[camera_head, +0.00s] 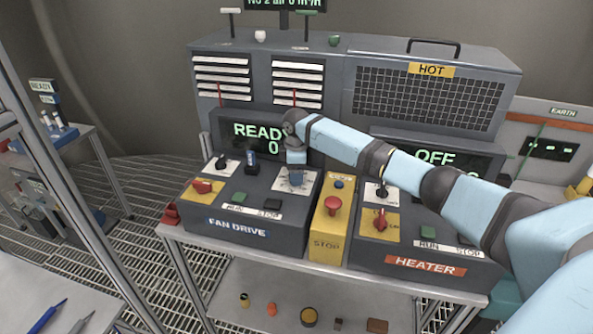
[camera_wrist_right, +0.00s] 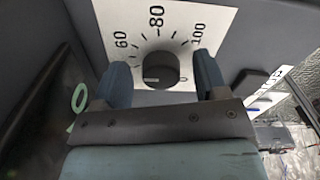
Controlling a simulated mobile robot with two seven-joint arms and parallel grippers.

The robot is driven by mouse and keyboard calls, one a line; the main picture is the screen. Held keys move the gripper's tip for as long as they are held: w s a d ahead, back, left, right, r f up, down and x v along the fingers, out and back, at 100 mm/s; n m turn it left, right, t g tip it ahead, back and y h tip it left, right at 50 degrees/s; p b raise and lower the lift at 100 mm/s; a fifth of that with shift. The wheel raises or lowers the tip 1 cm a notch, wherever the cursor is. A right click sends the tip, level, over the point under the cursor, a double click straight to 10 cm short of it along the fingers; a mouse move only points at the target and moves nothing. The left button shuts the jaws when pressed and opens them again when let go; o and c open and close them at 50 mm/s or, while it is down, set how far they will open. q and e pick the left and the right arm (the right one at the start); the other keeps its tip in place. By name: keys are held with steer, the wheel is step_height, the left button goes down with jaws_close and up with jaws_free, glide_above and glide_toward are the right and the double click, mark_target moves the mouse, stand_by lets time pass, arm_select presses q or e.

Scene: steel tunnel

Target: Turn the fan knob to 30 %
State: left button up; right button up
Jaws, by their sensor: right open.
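The fan knob (camera_wrist_right: 161,69) is a round black dial on a white scale plate, marked 60, 80 and 100 in the right wrist view. A pale pointer mark shows on its left part. The plate (camera_head: 308,184) sits on the fan drive box (camera_head: 228,205) in the head view, where my arm hides most of the knob. My right gripper (camera_wrist_right: 164,82) is open, with one finger on each side of the knob. I cannot tell whether the fingers touch it. In the head view my right gripper (camera_head: 296,172) points down at the plate. My left gripper is not in view.
The fan drive display (camera_head: 262,138) reads READY and 0. Right of the drive box is a yellow stop box (camera_head: 328,240) with a red button, then the heater box (camera_head: 408,240). Small levers and switches stand close left of the knob.

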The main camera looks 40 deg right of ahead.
steer(key=c, duration=0.9)
steer(key=shift+c, duration=0.2)
steer(key=shift+r, duration=0.1)
